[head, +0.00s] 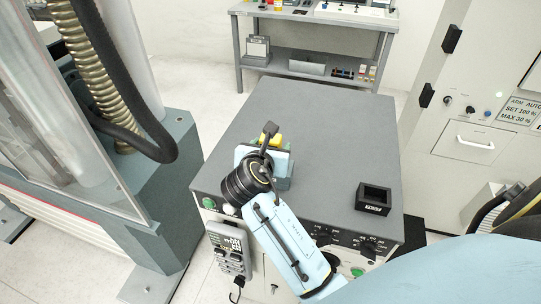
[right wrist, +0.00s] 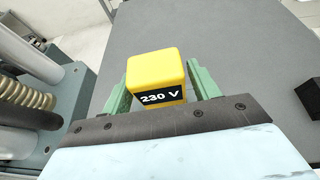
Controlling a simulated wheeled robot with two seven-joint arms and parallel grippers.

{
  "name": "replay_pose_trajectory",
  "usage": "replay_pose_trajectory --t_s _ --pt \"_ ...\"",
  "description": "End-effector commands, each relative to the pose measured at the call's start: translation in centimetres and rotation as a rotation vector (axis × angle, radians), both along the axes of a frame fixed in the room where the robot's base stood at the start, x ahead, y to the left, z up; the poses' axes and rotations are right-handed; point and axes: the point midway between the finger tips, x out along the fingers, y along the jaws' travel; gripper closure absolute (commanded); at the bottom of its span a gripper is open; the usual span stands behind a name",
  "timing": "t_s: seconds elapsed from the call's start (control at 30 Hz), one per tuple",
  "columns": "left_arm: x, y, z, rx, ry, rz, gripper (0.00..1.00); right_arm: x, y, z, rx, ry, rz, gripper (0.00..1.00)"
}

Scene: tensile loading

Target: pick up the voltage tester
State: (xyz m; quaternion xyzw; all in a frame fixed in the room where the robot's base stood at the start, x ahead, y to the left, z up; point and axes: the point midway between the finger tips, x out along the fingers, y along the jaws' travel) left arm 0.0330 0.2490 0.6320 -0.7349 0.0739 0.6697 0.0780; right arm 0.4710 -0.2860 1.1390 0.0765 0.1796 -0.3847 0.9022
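The voltage tester is a yellow block with a black "230 V" label; it shows in the right wrist view (right wrist: 156,78) between the two green fingers of my right gripper (right wrist: 152,84). A gap shows beside the finger on the right, and I cannot tell whether the left finger touches it. In the head view a bit of the yellow tester (head: 274,140) shows past my right wrist, above the grey cabinet top (head: 330,120); the wrist hides most of it and most of my right gripper (head: 280,160). My left gripper is not in view.
A small black open box (head: 374,198) sits on the cabinet top at right. A handheld pendant (head: 230,250) hangs on the cabinet front. A machine with a clear guard and hoses (head: 95,80) stands at left. A workbench (head: 315,50) stands behind. Much of the cabinet top is clear.

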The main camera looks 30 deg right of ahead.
Motion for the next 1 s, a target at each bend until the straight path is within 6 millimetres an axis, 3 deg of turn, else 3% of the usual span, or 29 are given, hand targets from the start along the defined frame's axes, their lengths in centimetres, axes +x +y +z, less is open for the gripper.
replay_pose_trajectory --t_s 0.03,0.33,0.67,1.0 --pt "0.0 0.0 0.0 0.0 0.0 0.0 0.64 0.0 0.0 0.0 0.0 0.0 0.0 0.46" --pt "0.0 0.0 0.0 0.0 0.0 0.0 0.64 0.0 0.0 0.0 0.0 0.0 0.0 0.84" --pt "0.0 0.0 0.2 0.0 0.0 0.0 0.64 0.0 0.0 1.2 -0.001 -0.005 0.0 0.84" --pt "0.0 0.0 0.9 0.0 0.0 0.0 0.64 0.0 0.0 7.8 0.0 -0.007 0.0 0.84"
